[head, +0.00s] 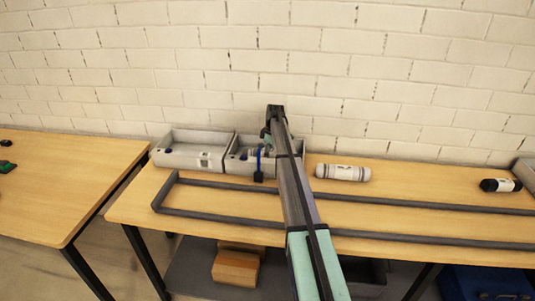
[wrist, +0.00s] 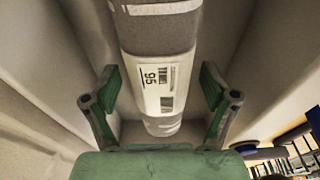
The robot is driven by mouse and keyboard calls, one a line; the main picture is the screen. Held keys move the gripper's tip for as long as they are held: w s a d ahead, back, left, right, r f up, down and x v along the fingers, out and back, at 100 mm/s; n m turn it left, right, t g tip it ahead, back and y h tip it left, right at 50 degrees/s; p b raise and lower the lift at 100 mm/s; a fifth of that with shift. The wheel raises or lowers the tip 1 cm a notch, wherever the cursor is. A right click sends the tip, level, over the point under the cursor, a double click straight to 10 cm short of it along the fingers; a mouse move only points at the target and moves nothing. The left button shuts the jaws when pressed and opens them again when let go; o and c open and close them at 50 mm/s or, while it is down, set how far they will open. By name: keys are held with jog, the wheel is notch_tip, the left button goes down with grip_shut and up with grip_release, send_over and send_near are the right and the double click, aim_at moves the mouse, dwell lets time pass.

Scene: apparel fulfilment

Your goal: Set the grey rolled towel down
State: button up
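A grey rolled towel (wrist: 165,35) with a white printed label band lies inside a light grey bin in the wrist view. My gripper (wrist: 160,82) has its green-padded fingers spread on either side of the towel, with a visible gap at each side. The gripper is open. In the head view my arm reaches over the right one of two grey bins (head: 247,168) at the back of the table. The arm hides part of that bin, and the towel cannot be made out there.
The left grey bin (head: 182,160) stands beside it. A whitish-grey roll (head: 343,173) and a black roll with a white band (head: 500,185) lie on the wooden table (head: 420,189). Dark rails (head: 225,216) run along its front. A brick wall stands close behind.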

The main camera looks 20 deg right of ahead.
notch_tip(320, 180, up, 12)
jog(key=s+d+b, duration=0.1)
jog(key=b, duration=0.1)
jog(key=shift+d, duration=0.25)
dwell(0.4)
dwell(1.9)
